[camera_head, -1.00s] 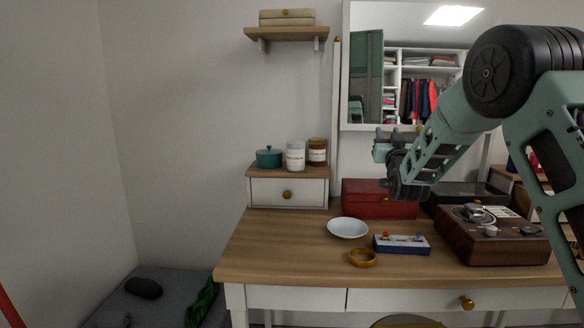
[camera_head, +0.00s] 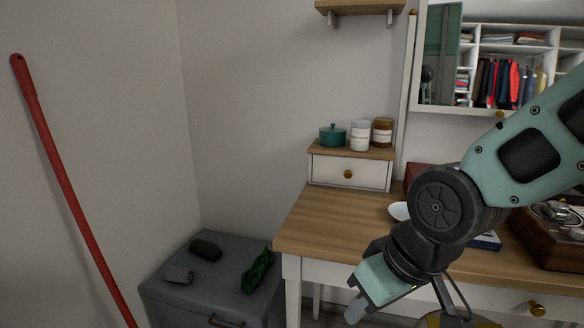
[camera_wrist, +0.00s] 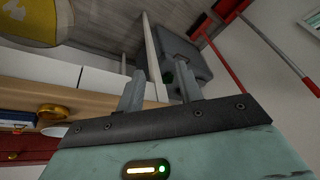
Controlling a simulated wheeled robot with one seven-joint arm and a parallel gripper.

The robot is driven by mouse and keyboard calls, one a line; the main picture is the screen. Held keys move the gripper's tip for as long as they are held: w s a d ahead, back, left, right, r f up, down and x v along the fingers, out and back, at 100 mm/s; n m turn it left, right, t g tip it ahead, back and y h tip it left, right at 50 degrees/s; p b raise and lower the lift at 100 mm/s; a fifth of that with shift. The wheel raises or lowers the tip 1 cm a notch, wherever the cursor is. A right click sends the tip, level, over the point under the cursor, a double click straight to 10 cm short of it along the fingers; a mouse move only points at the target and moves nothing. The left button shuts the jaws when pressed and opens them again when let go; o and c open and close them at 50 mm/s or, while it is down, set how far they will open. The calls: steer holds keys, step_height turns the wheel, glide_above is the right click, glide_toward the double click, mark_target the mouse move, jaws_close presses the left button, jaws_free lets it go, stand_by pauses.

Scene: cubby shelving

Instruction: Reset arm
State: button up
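My gripper (camera_head: 358,308) hangs in front of the wooden-topped dressing table (camera_head: 330,215), at its near edge, pointing down and to the left in the head view. In the wrist view, my gripper (camera_wrist: 160,85) shows two grey fingers spread apart with nothing between them. My arm is bent and covers part of the table top and its drawers.
A grey chest (camera_head: 215,275) with dark items and a green cloth (camera_head: 258,270) stands left of the table. A red pole (camera_head: 65,185) leans at the far left. A teal pot (camera_head: 332,136) and jars stand on the small drawer unit (camera_head: 325,170). A record player (camera_head: 545,238) sits at right.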

steer(key=s+d+f+n+g+h, duration=0.2)
steer(key=s+d+g, duration=0.1)
steer(key=s, duration=0.9)
step_height(320, 180, up, 22)
steer(key=p, duration=2.1)
steer(key=shift+w+f, duration=0.15)
steer(key=shift+f, duration=0.1)
